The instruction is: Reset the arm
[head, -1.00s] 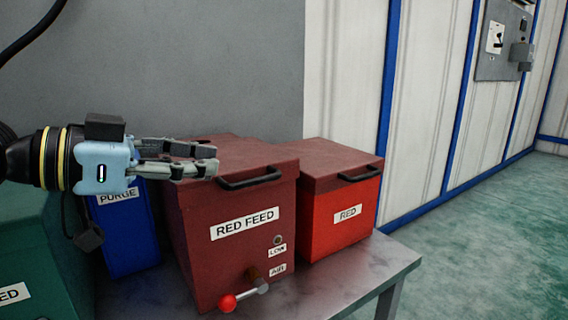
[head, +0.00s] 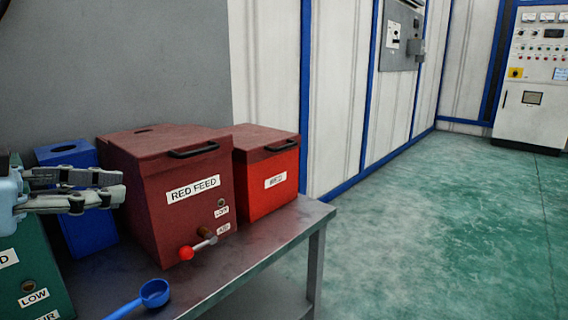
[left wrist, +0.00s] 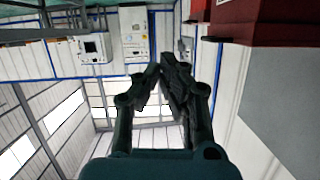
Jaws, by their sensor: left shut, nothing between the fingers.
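My left gripper (head: 122,189) comes in from the left edge of the head view. Its fingers are together and hold nothing. It is in front of the blue box and left of the dark red box labelled RED FEED (head: 180,190); I cannot tell the exact gap. In the left wrist view the two fingers (left wrist: 163,75) meet at their tips, with the room's walls and windows behind them. My right gripper is not in view.
A bright red box (head: 270,180), a blue box (head: 85,215) and a green box (head: 40,265) stand on the metal table (head: 225,265). A blue scoop (head: 154,293) lies near its front. A control cabinet (head: 530,90) stands far right. Open green floor (head: 430,220) lies right of the table.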

